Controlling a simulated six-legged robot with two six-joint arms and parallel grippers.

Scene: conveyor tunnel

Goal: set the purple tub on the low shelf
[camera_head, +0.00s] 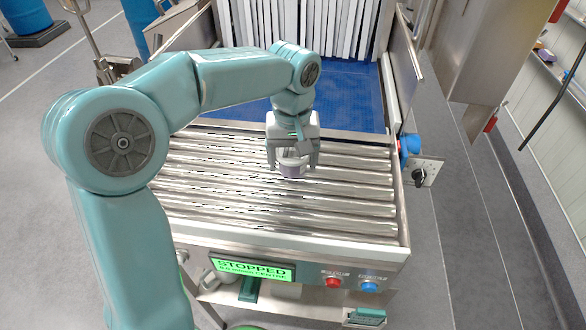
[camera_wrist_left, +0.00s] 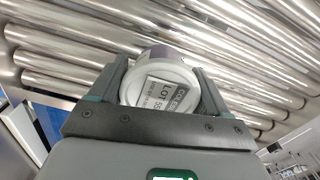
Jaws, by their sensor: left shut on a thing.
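The purple tub (camera_head: 291,172) is small, with a white lid, and stands upright at the rollers of the conveyor. My left gripper (camera_head: 293,167) comes down over it from above and is shut on it, one finger on each side. In the left wrist view the tub (camera_wrist_left: 166,86) sits between the two fingers, its pale lid with a printed lot label facing the camera. I cannot tell whether its base touches the rollers. A shelf (camera_head: 562,72) holding small items runs along the right wall; I cannot tell if it is the low shelf. My right gripper is not in view.
The roller conveyor (camera_head: 225,190) is otherwise bare. Its front panel has a green "STOPPED" display (camera_head: 252,270), a red button (camera_head: 333,282) and a blue button (camera_head: 369,286). A blue belt (camera_head: 350,95) leads back to a strip curtain (camera_head: 340,28). Grey floor lies open at right.

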